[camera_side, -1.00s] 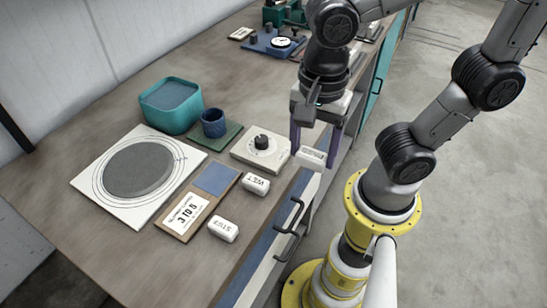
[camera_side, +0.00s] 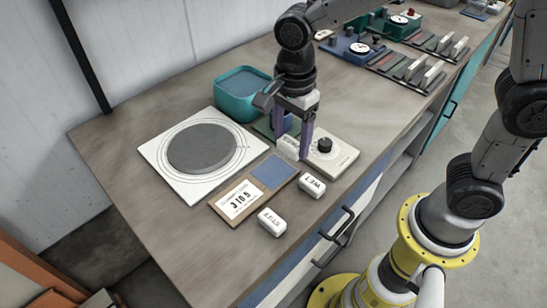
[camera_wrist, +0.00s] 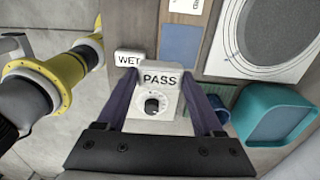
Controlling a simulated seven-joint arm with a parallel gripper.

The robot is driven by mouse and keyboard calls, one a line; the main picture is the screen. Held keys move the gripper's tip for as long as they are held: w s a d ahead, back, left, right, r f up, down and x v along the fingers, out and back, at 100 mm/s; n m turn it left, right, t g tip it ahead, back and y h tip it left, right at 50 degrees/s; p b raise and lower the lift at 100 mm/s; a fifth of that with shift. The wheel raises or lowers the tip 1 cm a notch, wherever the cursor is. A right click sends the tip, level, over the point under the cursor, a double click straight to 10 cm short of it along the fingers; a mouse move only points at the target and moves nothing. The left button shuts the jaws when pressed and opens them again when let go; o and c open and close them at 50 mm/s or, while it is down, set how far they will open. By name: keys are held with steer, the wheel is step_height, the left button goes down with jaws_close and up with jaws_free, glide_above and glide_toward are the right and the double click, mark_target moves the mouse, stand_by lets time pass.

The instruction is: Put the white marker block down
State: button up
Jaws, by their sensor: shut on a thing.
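My gripper (camera_side: 293,150) is shut on a white marker block (camera_side: 287,145). In the wrist view the block (camera_wrist: 160,78) reads PASS and sits between the purple fingers of my gripper (camera_wrist: 163,88). The side view shows it near the left end of the white dial box (camera_side: 338,160); whether it touches anything below is unclear. A blue pad (camera_side: 270,171) lies on the brown board (camera_side: 222,210), in front of the held block. Two other white blocks, one marked WET (camera_side: 312,186) and one with unclear lettering (camera_side: 272,222), rest on the bench.
A white sheet (camera_side: 158,150) with a grey disc (camera_side: 202,148) lies at left. A teal tub (camera_side: 235,105) stands behind my gripper. The blue cup (camera_side: 284,122) is partly hidden by my gripper. Gauges and slotted racks (camera_side: 405,70) stand farther back. The bench's front left is clear.

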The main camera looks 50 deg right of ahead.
steer(key=w+f, duration=0.1)
steer(key=f, duration=0.1)
steer(key=w+a+f, duration=0.1)
steer(key=w+f, duration=0.1)
steer(key=shift+w+a+f, duration=0.15)
steer(key=shift+f, duration=0.05)
steer(key=shift+w+f, duration=0.1)
steer(key=shift+f, duration=1.5)
steer(key=shift+f, duration=0.15)
steer(key=o, duration=1.4)
steer(key=shift+c, duration=0.2)
